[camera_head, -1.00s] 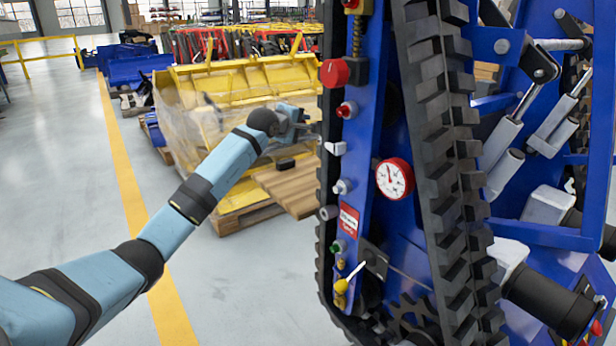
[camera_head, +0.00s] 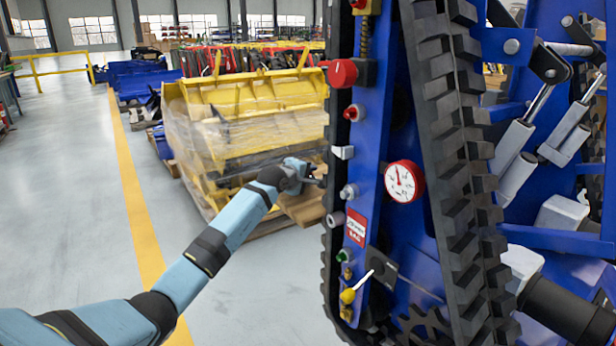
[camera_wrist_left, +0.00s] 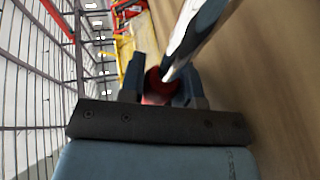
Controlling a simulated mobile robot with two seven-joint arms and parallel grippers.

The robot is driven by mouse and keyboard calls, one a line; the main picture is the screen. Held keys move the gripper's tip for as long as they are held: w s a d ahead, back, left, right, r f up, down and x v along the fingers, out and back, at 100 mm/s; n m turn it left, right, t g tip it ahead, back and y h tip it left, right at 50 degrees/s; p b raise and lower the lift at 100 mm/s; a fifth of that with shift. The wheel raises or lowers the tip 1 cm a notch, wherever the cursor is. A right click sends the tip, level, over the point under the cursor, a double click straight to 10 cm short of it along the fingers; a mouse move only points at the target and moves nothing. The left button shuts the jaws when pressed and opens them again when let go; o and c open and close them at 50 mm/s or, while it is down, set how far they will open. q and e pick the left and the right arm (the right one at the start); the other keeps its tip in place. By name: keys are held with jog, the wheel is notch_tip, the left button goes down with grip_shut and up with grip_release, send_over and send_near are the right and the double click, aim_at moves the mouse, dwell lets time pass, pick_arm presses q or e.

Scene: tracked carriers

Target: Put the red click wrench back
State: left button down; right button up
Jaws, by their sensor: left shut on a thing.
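My left gripper (camera_head: 310,178) is beside the left edge of the blue tracked carrier (camera_head: 372,150), low in front of the yellow buckets. In the left wrist view its two dark fingers (camera_wrist_left: 160,85) are shut on a red part, which I take to be the red click wrench (camera_wrist_left: 157,86). A bright metal length runs from there toward the upper right of that view, blurred. In the head view the wrench is hardly visible at the fingertips, and I cannot tell whether it touches the carrier. My right gripper is not in view.
Wrapped yellow buckets (camera_head: 240,120) stand on a pallet behind.

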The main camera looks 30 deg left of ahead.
pick_arm(q)
jog(key=shift+r, duration=0.1)
jog(key=shift+f, duration=0.25)
jog(key=c, duration=1.1)
grip_release()
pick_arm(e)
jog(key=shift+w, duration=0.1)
pick_arm(q)
jog(key=shift+r, duration=0.1)
jog(key=shift+r, duration=0.25)
jog(key=p+v, duration=0.2)
jog(key=v, duration=0.8)
jog(key=shift+s+p, duration=0.3)
jog(key=shift+s, duration=0.1)
jog(key=shift+s+r, duration=0.15)
jog(key=shift+s, duration=0.45)
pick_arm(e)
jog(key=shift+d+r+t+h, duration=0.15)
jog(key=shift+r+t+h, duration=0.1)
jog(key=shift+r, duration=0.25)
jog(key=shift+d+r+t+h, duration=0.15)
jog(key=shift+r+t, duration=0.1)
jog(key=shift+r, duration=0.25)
